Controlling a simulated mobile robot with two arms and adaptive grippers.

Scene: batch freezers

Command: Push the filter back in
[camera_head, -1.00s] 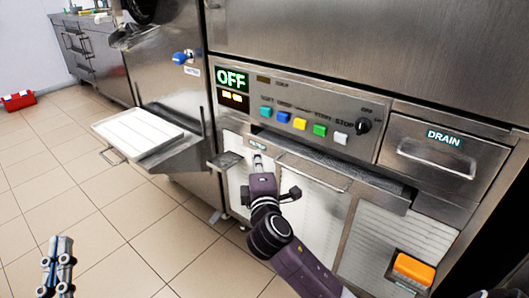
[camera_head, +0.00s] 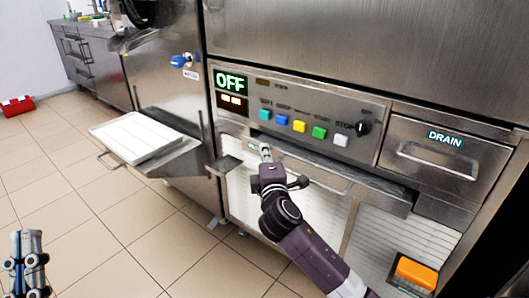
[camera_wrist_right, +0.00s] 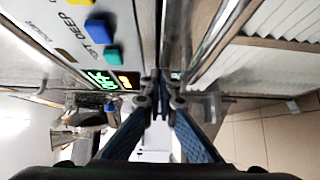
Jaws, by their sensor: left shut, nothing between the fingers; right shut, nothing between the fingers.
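The filter (camera_head: 296,205) is a pale pleated panel with a steel top edge and a bar handle (camera_head: 318,182), low in the machine front below the buttons. Its top edge stands forward of the machine, with a dark gap behind it. Pleated white material (camera_wrist_right: 285,20) shows at the upper right of the right wrist view. My right gripper (camera_head: 265,151) is shut and empty at the filter's upper left, beside a small label; contact cannot be told. Its fingertips show in the right wrist view (camera_wrist_right: 160,82). My left gripper (camera_head: 27,240) is shut and empty over the floor at lower left.
The control panel (camera_head: 290,118) with coloured buttons and a lit OFF display is just above. A steel shelf with a white tray (camera_head: 135,137) juts out at left. A drain drawer (camera_head: 445,152) and orange switch (camera_head: 415,273) are at right.

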